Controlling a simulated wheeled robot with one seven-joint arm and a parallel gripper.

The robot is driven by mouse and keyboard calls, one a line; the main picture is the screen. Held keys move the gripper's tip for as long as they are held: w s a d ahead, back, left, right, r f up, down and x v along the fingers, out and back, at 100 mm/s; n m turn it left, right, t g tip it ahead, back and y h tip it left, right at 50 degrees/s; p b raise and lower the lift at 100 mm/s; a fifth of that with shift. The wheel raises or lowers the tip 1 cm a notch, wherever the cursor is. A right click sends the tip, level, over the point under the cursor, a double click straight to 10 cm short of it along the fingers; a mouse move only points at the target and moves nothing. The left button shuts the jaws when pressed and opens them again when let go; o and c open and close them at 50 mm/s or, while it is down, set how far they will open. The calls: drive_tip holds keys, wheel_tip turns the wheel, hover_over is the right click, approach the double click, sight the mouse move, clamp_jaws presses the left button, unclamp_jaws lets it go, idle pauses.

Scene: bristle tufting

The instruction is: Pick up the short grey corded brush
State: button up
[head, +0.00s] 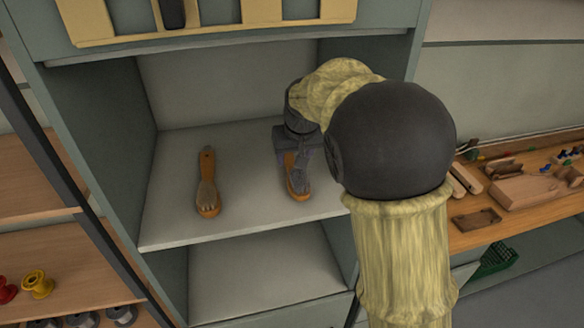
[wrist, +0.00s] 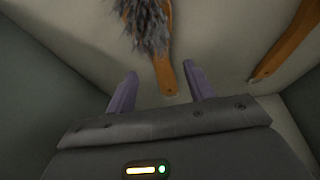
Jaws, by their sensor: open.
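A brush with an orange-brown wooden handle and shaggy grey bristles (wrist: 148,26) lies on the cabinet shelf. In the head view this brush (head: 293,186) is partly hidden by my gripper (head: 298,170). In the wrist view, my gripper (wrist: 160,86) is open, with one finger on each side of the brush's handle end. The fingers show gaps to the handle; I cannot tell their exact height above it. A second brush (head: 207,184) with a wooden handle and pale grey bristles lies to the left on the same shelf. Its handle (wrist: 287,46) shows at the right of the wrist view.
The shelf (head: 178,153) is enclosed by cabinet side walls, with a ledge above. Free shelf lies between the brushes. A rack with spools (head: 38,284) stands at the left. A wooden bench (head: 497,232) with tools and blocks is at the right.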

sight(289, 158)
drive_tip(key=p+x, duration=0.1)
drive_tip(key=x, duration=0.4)
drive_tip(key=shift+w+f, duration=0.1)
drive_tip(key=shift+c, duration=0.4)
drive_tip(key=c, duration=1)
